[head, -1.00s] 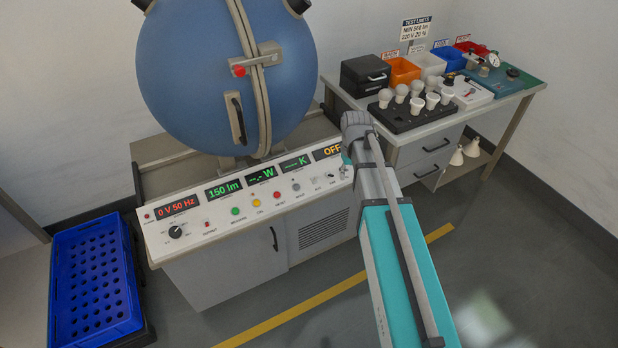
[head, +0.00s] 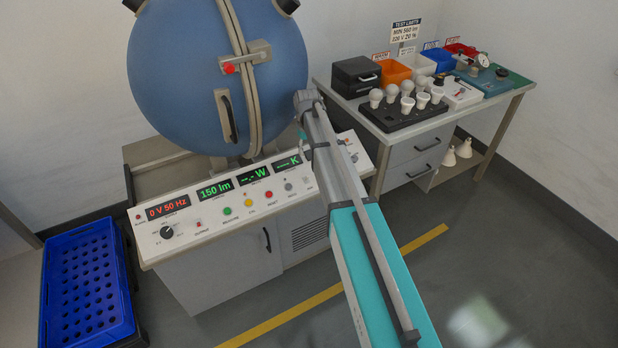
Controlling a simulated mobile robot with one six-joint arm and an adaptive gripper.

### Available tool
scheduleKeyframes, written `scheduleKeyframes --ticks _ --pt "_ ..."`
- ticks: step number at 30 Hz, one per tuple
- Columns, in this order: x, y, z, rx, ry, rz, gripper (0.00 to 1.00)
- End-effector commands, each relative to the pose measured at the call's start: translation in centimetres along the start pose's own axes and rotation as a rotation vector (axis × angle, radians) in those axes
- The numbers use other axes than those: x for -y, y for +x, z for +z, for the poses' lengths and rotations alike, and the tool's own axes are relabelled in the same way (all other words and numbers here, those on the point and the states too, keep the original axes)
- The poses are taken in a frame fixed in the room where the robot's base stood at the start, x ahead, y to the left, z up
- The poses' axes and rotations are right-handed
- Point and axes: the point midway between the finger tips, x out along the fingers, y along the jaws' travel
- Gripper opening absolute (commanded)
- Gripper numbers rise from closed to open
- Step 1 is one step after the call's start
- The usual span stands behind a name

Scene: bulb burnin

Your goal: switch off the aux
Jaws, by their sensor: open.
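The control panel (head: 225,208) runs along the front of the bench below the blue sphere. It carries lit displays, a black dial (head: 167,232), coloured buttons and small labels. I cannot make out the aux switch; the right part of the panel is partly covered by my arm. My gripper (head: 304,142) is at the far end of my arm, over the right part of the panel, just right of the green K display (head: 288,163). Its fingers are mostly hidden behind my wrist; it looks open, with nothing visible in it. I cannot tell whether it touches the panel.
The blue sphere (head: 175,85) with its latch and handle stands close behind my gripper. A side table (head: 440,122) at right holds a black bulb rack (head: 408,116), bins and instruments. A blue crate (head: 88,285) is at lower left. The floor in front is clear.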

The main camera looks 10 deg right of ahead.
Motion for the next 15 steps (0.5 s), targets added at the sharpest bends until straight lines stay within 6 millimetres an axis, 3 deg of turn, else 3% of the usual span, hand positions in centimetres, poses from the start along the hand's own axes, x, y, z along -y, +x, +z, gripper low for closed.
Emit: scheduleKeyframes --ticks 15 --pt "-0.2 2.7 0.1 0.0 0.003 0.0 0.51"
